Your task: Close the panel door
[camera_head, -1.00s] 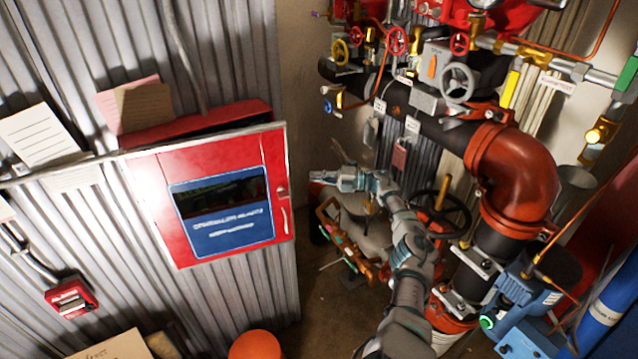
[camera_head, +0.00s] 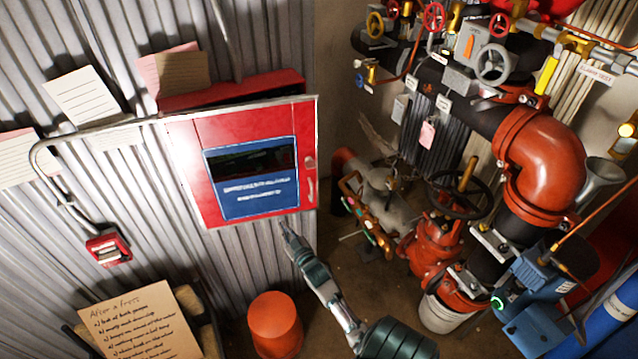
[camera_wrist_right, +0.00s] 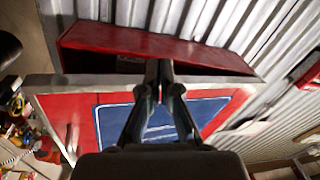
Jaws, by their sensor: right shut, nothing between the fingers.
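The red panel door (camera_head: 207,125) is ajar in the head view, standing out from its red box (camera_head: 235,90) on the corrugated wall. It has a blue label with a dark window and a pale handle (camera_head: 311,188) near its right edge. My right gripper (camera_head: 287,228) is shut and empty, just below the door's lower edge in the picture. In the right wrist view, the shut fingers (camera_wrist_right: 158,68) overlap the door (camera_wrist_right: 60,110), with a dark gap between door and box (camera_wrist_right: 150,45). I cannot tell whether they touch the door. My left gripper is not in view.
Red pipework with valves (camera_head: 540,160) fills the right side. An orange bucket (camera_head: 275,322) stands on the floor below the door. A handwritten sign (camera_head: 140,320) is at lower left, and a small red call point (camera_head: 108,247) is on the wall.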

